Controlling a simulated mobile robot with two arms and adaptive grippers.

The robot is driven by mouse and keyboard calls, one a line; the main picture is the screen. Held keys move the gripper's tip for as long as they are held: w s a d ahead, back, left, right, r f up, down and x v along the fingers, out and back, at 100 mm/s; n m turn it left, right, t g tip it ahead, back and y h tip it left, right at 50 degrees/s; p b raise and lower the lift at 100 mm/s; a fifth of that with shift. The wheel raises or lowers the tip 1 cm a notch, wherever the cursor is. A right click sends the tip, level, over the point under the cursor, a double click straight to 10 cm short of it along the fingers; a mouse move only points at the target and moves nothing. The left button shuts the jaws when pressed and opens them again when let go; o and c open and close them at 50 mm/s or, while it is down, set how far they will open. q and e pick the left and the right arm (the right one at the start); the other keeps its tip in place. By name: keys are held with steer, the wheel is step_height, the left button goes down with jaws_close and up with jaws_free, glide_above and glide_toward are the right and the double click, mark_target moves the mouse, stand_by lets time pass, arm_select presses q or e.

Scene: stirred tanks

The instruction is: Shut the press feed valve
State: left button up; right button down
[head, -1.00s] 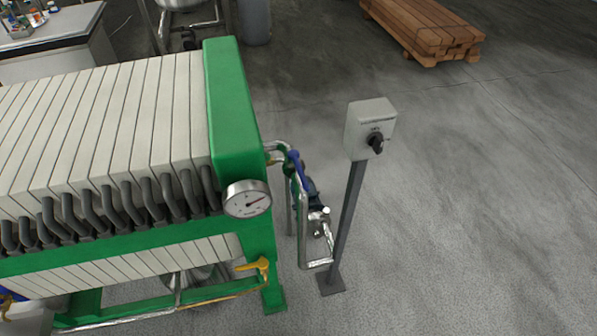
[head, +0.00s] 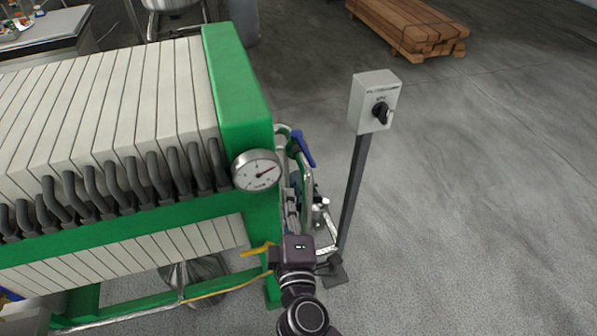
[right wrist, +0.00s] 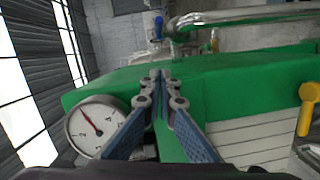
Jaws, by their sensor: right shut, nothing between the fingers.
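The valve with a blue lever (head: 303,149) sits on the metal pipe behind the green end frame (head: 238,80) of the filter press. In the right wrist view a blue part (right wrist: 157,27) shows beside the pipe, beyond the green frame. My right gripper (head: 290,203) is shut and empty, beside the green end frame and below the blue lever in the picture, apart from it. In the right wrist view its closed fingertips (right wrist: 161,76) lie in front of the green frame. My left gripper is in neither view.
A round gauge (head: 257,170) sits on the frame's corner, close to my right fingers. A yellow handle (head: 256,250) is low on the press, partly behind my wrist. A switch box (head: 375,100) on a post stands to the right. Open floor lies beyond it.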

mark_target(305, 151)
steer(key=shift+w+d+f+p, duration=0.15)
steer(key=shift+w+d+p, duration=0.35)
steer(key=shift+w, duration=1.4)
steer(key=shift+w+d+f+p, duration=0.1)
steer(key=shift+w+d+p, duration=0.35)
steer(key=shift+w, duration=1.45)
steer(key=shift+w+d+f+p, duration=0.15)
steer(key=shift+w+d+p, duration=0.35)
steer(key=shift+w, duration=1.4)
